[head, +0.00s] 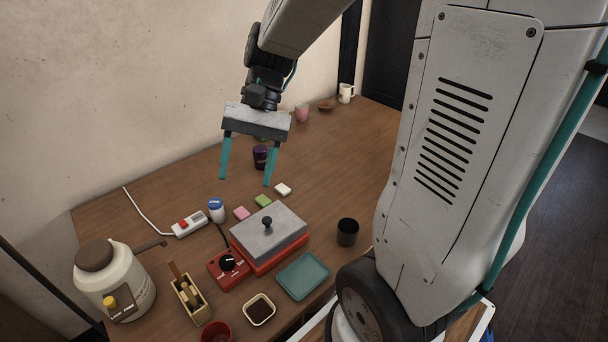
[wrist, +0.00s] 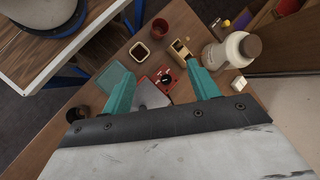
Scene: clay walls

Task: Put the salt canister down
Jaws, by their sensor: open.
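The salt canister, which I take to be the small white cylinder with a blue lid (head: 216,210), stands upright on the wooden table, beside the right end of the white power strip. My gripper (head: 246,182) is open and empty, raised above the table, with its teal fingers pointing down. In the head view its fingertips appear above and to the right of the canister, apart from it. The open fingers also show in the wrist view (wrist: 162,63) with nothing held between them. I cannot make out the canister in the wrist view.
A power strip (head: 190,224), sandwich press (head: 268,236), pink sponge (head: 241,213), green sponge (head: 263,201) and purple cup (head: 260,157) lie around the canister. The table's right middle is clear.

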